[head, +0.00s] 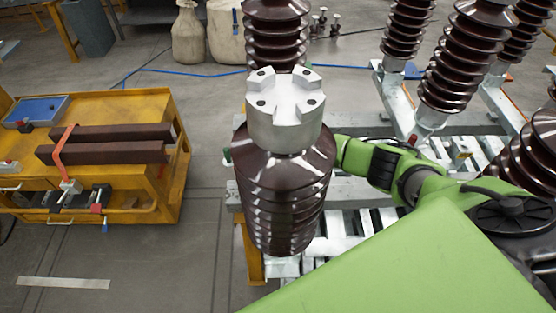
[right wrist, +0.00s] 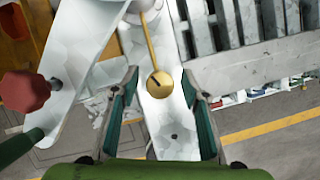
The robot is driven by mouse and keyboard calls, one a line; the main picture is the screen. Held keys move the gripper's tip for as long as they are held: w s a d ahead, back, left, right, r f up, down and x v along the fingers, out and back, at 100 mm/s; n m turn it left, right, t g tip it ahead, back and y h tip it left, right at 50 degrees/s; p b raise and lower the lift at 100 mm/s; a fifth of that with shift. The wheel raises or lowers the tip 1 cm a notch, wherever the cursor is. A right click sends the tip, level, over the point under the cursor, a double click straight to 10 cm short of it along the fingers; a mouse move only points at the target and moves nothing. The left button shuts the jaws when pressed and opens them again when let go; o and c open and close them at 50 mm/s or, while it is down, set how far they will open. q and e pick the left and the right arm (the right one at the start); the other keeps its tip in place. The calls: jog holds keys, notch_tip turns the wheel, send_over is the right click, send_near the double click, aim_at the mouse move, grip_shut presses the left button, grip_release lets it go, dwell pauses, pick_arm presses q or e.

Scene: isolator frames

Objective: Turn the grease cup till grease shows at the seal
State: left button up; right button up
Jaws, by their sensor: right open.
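In the right wrist view a round brass-coloured cap, which looks like the grease cup (right wrist: 159,84), sits at the end of a thin brass stem over a grey metal bar. It has a dark mark on its face. My right gripper (right wrist: 160,94) is open, with one finger on each side of the cup and gaps to both. I cannot tell how deep the cup lies between the fingers. No grease or seal can be made out. In the head view my right arm's end is hidden behind the large brown insulator (head: 280,200). My left gripper is not in view.
A red knob (right wrist: 25,91) stands left of my right gripper, close to a grey metal arm. Slatted grey metalwork (right wrist: 245,22) lies at upper right.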

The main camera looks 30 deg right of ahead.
notch_tip(320, 180, up, 10)
dwell(0.5)
jog(key=shift+d+f+m+b, duration=0.15)
jog(key=shift+f+m+b, duration=0.05)
jog(key=shift+m+b, duration=0.15)
jog(key=s+d+r+m+y+b, duration=0.3)
jog(key=m+y+b, duration=0.4)
jog(key=m+b, duration=0.85)
jog(key=shift+m+h, duration=0.3)
jog(key=shift+m, duration=0.6)
jog(key=p+x, duration=0.1)
jog(key=x, duration=0.3)
jog(key=p+x, duration=0.1)
jog(key=x, duration=0.4)
jog(key=p+x, duration=0.1)
jog(key=x, duration=0.3)
jog(key=shift+s+d+f+p, duration=0.1)
jog(key=shift+s+f+p, duration=0.2)
jog(key=shift+f+p, duration=0.1)
jog(key=shift+c, duration=0.4)
jog(key=shift+r, duration=0.1)
jog(key=c, duration=1)
